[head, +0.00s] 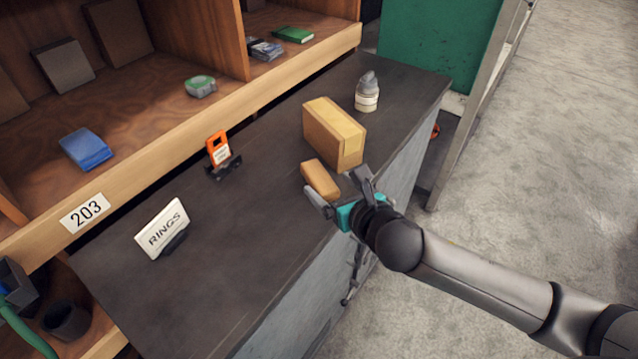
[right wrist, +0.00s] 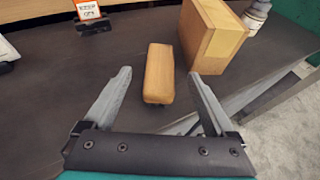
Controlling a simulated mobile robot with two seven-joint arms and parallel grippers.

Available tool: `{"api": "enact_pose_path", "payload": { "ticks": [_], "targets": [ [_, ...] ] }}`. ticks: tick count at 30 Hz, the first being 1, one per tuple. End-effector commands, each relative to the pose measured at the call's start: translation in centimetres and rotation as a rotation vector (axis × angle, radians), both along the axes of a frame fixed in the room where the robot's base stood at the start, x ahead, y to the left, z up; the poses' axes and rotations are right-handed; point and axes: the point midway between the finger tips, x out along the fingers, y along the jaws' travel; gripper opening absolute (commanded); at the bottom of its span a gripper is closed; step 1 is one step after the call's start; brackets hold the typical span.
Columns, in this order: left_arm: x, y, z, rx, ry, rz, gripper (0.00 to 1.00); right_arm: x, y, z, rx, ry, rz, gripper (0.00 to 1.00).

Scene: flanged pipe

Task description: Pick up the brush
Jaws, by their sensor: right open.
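The brush (head: 321,180) shows as a small wooden block with rounded edges, lying on the dark counter near its front edge. In the right wrist view the brush (right wrist: 159,73) is centred between the finger tips, with a dark strip at its near lower edge. Any bristles are hidden beneath it. My right gripper (head: 335,188) is open, its fingers pointing at the near end of the brush. I cannot tell whether the fingers reach alongside it. My left gripper is not in view.
A larger cardboard-coloured box (head: 328,134) stands just behind the brush. A white bottle with a grey top (head: 367,92) is beyond it. An orange tag on a black stand (head: 219,150) and a RINGS sign (head: 163,228) stand further left. The counter between is clear.

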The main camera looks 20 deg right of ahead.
Motion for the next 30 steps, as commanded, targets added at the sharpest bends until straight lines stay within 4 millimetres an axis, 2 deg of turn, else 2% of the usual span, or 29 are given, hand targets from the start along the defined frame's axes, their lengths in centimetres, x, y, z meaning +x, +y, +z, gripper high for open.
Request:
{"api": "enact_pose_path", "payload": {
  "ticks": [7, 18, 27, 30],
  "targets": [
    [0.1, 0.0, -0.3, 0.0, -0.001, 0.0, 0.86, 1.3, 0.2, -0.6, 0.003, 0.0, 0.0, 0.9],
    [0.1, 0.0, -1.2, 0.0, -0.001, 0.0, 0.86, 5.0, 0.8, -2.5, 0.001, -0.001, 0.001, 0.9],
    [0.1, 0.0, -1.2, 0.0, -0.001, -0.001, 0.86, 5.3, 0.9, -2.5, 0.001, 0.0, 0.002, 0.9],
    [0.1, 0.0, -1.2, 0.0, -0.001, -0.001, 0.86, 5.3, 0.8, -2.5, 0.001, 0.0, 0.002, 0.79]
  ]
}}
